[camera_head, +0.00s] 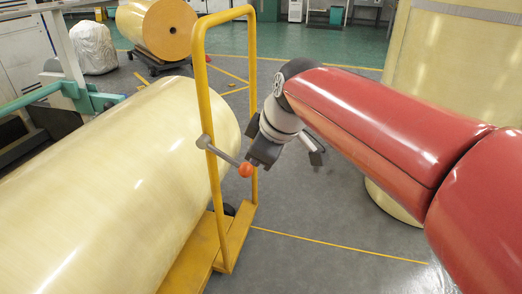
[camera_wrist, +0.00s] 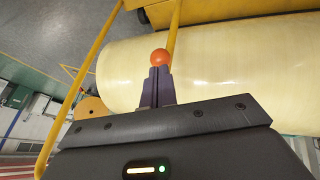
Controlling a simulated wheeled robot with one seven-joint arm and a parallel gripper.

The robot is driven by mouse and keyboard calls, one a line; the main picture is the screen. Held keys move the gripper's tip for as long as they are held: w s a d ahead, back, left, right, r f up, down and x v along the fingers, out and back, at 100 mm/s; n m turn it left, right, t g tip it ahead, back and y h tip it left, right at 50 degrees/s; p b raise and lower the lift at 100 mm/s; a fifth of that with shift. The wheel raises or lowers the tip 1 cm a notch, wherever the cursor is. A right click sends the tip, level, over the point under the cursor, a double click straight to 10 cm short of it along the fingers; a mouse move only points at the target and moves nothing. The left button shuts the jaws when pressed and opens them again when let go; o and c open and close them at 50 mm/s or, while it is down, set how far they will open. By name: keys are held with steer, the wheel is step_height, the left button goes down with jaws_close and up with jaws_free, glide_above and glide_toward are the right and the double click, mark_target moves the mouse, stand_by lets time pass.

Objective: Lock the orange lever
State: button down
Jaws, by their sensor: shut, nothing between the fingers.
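The orange ball knob (camera_head: 246,169) tips a grey lever (camera_head: 222,152) that is mounted on the near post of a yellow cart frame (camera_head: 202,100). The lever slopes down to the right from the post. My gripper (camera_head: 252,163) is at the knob, just right of the post. In the wrist view the knob (camera_wrist: 160,55) sits just beyond the tips of my shut fingers (camera_wrist: 159,72), with nothing between them. I cannot tell whether the fingertips touch the knob. The lever's shaft is not clear in the wrist view.
A large cream roll (camera_head: 110,190) lies on the cart left of the frame. Another cream roll (camera_head: 420,130) stands upright at right, behind my arm. A smaller roll (camera_head: 155,28) lies at the back. Grey floor (camera_head: 320,220) is open right of the cart.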

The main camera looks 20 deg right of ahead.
steer(key=p+v, duration=0.1)
steer(key=v, duration=0.9)
steer(key=shift+s+d, duration=0.3)
steer(key=shift+d, duration=0.1)
steer(key=s+a+f+m+h+p, duration=0.1)
steer(key=s+a+f+m+p, duration=0.2)
steer(key=s+f+m+p, duration=0.4)
steer(key=s+f+m, duration=0.1)
steer(key=m, duration=0.2)
steer(key=shift+a+f+h, duration=0.15)
steer(key=shift+f+h, duration=0.15)
steer(key=shift+s, duration=0.15)
